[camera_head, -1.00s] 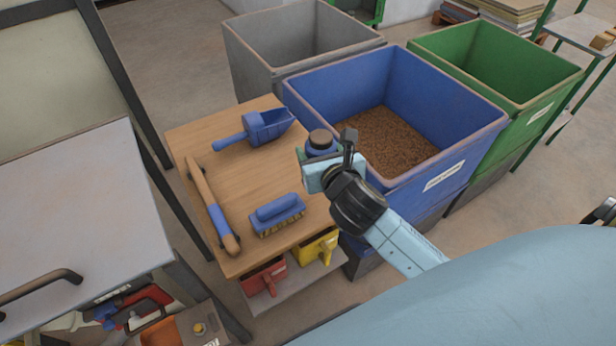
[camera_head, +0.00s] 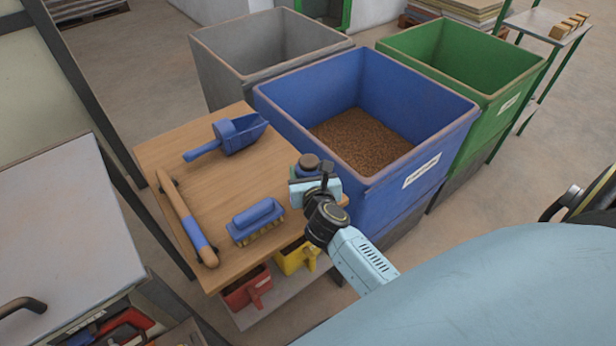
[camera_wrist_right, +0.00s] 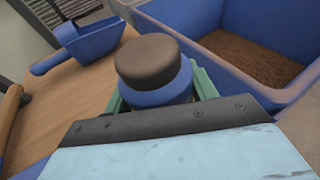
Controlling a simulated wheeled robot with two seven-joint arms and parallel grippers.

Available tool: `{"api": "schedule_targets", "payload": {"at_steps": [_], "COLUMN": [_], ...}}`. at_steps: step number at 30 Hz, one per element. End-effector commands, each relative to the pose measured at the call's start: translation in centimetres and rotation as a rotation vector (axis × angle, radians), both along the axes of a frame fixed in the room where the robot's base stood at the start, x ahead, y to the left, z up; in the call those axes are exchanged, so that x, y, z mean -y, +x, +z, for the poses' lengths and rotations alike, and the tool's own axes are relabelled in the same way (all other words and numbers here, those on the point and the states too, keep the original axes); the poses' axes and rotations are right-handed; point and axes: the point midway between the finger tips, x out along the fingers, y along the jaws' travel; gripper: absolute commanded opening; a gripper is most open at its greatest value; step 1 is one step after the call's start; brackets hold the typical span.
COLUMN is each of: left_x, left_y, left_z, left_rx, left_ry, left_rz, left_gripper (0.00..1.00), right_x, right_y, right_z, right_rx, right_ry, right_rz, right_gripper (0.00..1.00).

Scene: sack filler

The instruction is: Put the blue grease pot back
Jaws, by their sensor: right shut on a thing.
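The blue grease pot (camera_head: 305,168) with a brown lid is at the right edge of the wooden table top (camera_head: 168,157), beside the blue bin. My right gripper (camera_head: 314,178) is shut on the pot. In the right wrist view the pot (camera_wrist_right: 156,75) sits upright between green fingers, its brown lid facing the camera. I cannot tell whether the pot's base touches the table. My left gripper is not in view.
On the table are a blue scoop (camera_head: 230,137), a blue brush (camera_head: 256,221) and a wooden-handled tool (camera_head: 186,217). A blue bin (camera_head: 425,150) holds brown granules. Grey (camera_head: 225,75) and green (camera_head: 480,75) bins stand behind. Red (camera_head: 247,287) and yellow (camera_head: 297,256) containers sit below.

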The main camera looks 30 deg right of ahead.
Motion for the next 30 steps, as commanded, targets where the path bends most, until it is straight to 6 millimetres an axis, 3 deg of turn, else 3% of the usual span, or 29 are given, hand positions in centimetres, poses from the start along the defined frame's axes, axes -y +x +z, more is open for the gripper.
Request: {"api": "schedule_targets", "payload": {"at_steps": [1,13,14,18,30], "left_x": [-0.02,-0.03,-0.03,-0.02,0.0], "left_y": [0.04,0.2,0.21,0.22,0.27], "left_z": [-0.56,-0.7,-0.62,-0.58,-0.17], "left_rx": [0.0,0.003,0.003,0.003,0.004], "left_ry": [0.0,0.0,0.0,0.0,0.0], "left_rz": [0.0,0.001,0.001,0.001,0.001], "left_gripper": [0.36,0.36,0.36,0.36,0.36], "right_x": [-0.02,-0.02,-0.02,-0.02,-0.22], "right_y": [0.06,0.07,0.03,0.03,-0.39], "right_z": [-0.73,-1.05,-1.04,-1.0,-0.48], "right_rx": [0.002,0.004,0.001,0.001,0.0], "right_ry": [0.0,0.001,0.001,0.001,0.003], "right_rz": [0.001,0.0,0.0,0.001,0.001], "right_gripper": [0.09,0.09,0.61,0.79,0.79]}}
